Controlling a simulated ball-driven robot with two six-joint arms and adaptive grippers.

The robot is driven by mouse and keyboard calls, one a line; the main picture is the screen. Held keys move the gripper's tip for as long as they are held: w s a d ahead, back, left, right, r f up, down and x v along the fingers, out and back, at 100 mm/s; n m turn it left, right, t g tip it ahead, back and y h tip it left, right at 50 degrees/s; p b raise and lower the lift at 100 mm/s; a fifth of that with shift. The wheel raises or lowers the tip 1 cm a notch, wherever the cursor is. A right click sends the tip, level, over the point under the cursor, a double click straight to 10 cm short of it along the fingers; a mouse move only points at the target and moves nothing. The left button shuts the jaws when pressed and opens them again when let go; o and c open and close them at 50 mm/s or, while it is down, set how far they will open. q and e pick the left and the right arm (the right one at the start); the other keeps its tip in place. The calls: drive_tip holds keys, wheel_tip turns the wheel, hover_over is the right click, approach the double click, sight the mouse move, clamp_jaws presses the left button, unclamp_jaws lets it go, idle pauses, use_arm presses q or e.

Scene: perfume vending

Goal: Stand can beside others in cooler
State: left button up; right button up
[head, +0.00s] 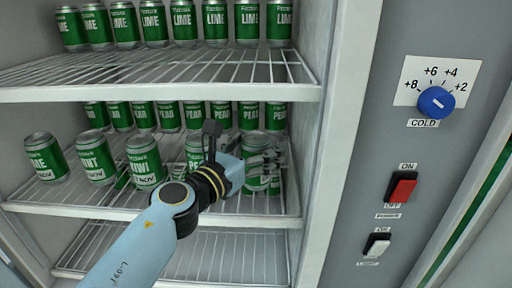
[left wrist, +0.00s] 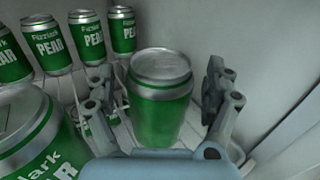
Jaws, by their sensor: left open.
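A green can with a silver lid (head: 251,145) stands upright near the right end of the cooler's middle shelf (head: 90,205). My left gripper (head: 262,162) is open beside this can in the head view, partly hiding it. In the left wrist view the can (left wrist: 160,112) stands between the two spread fingers (left wrist: 160,88), with a gap on the right side; its label does not show. My right gripper is not in view.
A row of pear cans (head: 167,116) stands at the back of the middle shelf. Lime cans (head: 185,24) line the upper shelf (head: 160,80). The lower shelf (head: 225,255) looks empty. The cooler's right wall (left wrist: 230,30) is close to the gripper.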

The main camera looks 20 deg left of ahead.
use_arm(q)
drive_tip(key=b+v, duration=0.1)
drive_tip(key=v, duration=1)
drive_tip(key=shift+s, duration=0.1)
drive_tip(key=shift+s+a, duration=0.1)
drive_tip(key=shift+s, duration=0.25)
